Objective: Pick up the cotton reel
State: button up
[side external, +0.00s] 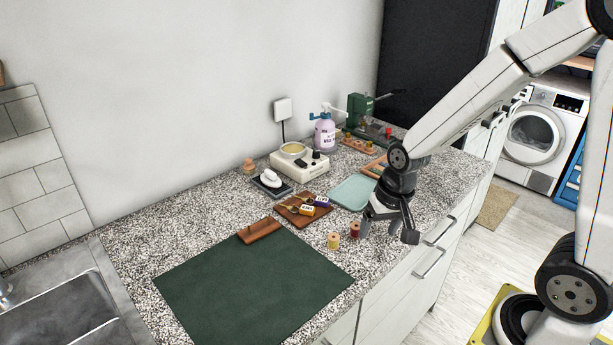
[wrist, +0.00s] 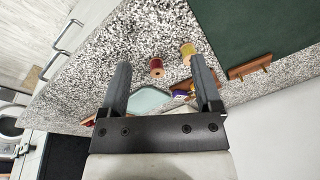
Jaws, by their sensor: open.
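Two cotton reels stand on the speckled counter near its front edge. One is red (side external: 354,230) and the other yellow (side external: 333,241), set to its left. In the wrist view the red reel (wrist: 156,68) shows between my fingertips, and the yellow reel (wrist: 187,52) shows by the tip of the right-hand finger. My gripper (side external: 388,231) is open and empty, pointing down just right of the red reel in the side view. In the wrist view my gripper (wrist: 160,68) has its fingers wide apart, and neither reel is held.
A green mat (side external: 250,285) with a brown wooden block (side external: 259,230) lies left of the reels. A brown board (side external: 290,213) with small items and a pale green tray (side external: 353,192) lie behind. A cream device (side external: 300,168) and a spray bottle (side external: 325,133) stand farther back.

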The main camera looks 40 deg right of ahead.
aim_at(356, 226)
jog(key=shift+w+d+f+m+g+y, duration=0.1)
jog(key=shift+w+d+f+m+y, duration=0.35)
jog(key=shift+w+d+f+m, duration=1.55)
jog(key=shift+w+d+r+m+g+y, duration=0.1)
jog(key=shift+w+d+r+m+y, duration=0.75)
jog(key=shift+m, duration=2.75)
jog(key=shift+w+d+f+m+g+y, duration=0.1)
jog(key=shift+w+d+f+m, duration=1.05)
jog(key=shift+w+m, duration=1.25)
jog(key=shift+s+a+f+m, duration=0.25)
jog(key=shift+s+m, duration=0.15)
jog(key=shift+s, duration=0.05)
jog(key=shift+x, duration=2.55)
jog(key=shift+d, duration=0.15)
jog(key=shift+c, duration=0.2)
grip_shut()
